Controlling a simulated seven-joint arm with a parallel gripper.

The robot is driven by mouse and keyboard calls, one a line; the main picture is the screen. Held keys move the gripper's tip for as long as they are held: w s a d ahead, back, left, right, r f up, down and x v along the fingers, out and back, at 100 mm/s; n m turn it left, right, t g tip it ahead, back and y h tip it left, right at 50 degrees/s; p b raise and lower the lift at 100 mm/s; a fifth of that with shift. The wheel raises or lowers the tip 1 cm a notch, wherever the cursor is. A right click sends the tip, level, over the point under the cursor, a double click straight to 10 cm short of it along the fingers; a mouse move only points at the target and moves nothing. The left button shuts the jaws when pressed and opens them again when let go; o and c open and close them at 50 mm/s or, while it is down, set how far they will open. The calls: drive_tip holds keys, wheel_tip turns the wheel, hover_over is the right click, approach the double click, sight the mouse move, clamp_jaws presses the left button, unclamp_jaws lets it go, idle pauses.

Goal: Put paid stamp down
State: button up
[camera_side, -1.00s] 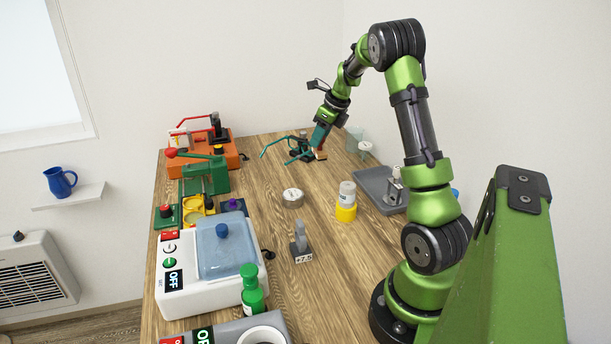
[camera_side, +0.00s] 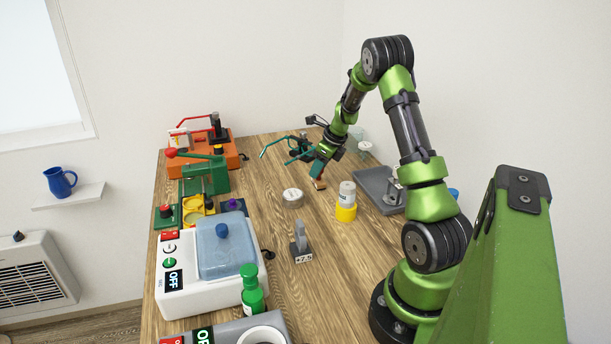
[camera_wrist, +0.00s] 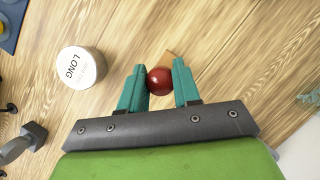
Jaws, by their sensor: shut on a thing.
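The stamp has a round dark red knob (camera_wrist: 159,80), seen from above in the wrist view, with a bit of light wood showing behind it. In the side view its wooden lower part (camera_side: 319,184) shows just below my fingers. My gripper (camera_side: 319,170) has teal fingers shut on the knob, one on each side, also seen in the wrist view (camera_wrist: 160,88). The stamp is low over the wooden table (camera_side: 330,230); I cannot tell whether its base touches the wood. The stamp's printing face is hidden.
A white-topped round tin (camera_wrist: 82,67) marked LONG stands close by, left of the stamp; it is also in the side view (camera_side: 292,198). A yellow-based bottle (camera_side: 346,203), a grey tray (camera_side: 372,187) and a dark stand with teal arms (camera_side: 300,146) are near. Bare wood surrounds the stamp.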

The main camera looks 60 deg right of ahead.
drive_tip(key=shift+f, duration=0.15)
drive_tip(key=o, duration=1)
drive_tip(key=shift+o, duration=0.2)
